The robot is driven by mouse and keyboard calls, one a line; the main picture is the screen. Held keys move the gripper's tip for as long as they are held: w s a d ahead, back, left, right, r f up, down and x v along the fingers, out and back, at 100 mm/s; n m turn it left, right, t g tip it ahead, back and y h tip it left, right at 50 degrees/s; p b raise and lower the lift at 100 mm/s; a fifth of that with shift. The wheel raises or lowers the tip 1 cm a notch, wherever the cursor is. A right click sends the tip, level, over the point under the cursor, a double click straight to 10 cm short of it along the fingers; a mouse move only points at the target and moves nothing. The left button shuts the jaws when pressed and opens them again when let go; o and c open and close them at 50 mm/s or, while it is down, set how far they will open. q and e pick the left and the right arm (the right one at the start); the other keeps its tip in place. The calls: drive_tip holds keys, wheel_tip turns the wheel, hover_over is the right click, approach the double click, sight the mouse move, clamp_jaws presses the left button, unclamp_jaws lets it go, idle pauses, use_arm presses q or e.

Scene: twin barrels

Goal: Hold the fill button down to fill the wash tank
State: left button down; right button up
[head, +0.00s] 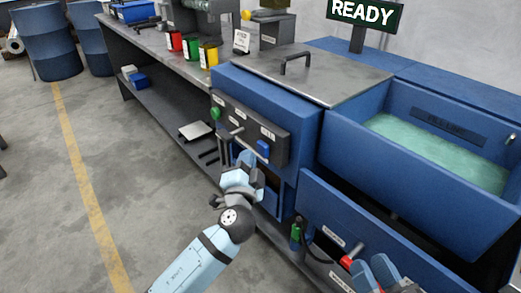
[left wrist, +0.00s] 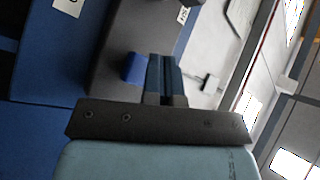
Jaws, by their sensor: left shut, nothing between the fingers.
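The wash tank (head: 348,147) is a blue basin at the right with pale green water (head: 440,150) in it. A dark control panel (head: 225,105) on the blue cabinet carries a green button (head: 215,113), a bar-like lever (head: 237,131) and a blue button (head: 263,149); its labels are too small to read. My left gripper (head: 245,158) is shut and empty, just left of the blue button. In the left wrist view its fingers (left wrist: 166,78) are beside the blue button (left wrist: 134,68); contact cannot be told. My right gripper (head: 369,262) is open at the bottom, partly cut off.
A sign reading READY (head: 363,12) stands behind the tank. A grey lid with a handle (head: 296,63) covers the cabinet. A red-tipped handle (head: 346,262) and a green bottle (head: 296,235) are near my right gripper. Red, green and yellow cans stand on the bench (head: 145,38).

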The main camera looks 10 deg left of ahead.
drive_tip(key=shift+r, duration=0.2)
use_arm(q)
drive_tip(key=shift+w+d, duration=0.1)
use_arm(e)
drive_tip(key=shift+f, duration=0.15)
idle(0.4)
use_arm(q)
drive_tip(key=shift+w+d+r, duration=0.1)
drive_tip(key=shift+w+d, duration=0.05)
drive_tip(key=shift+d, duration=0.05)
use_arm(e)
drive_tip(key=shift+s+f, duration=0.15)
drive_tip(key=shift+f, duration=0.05)
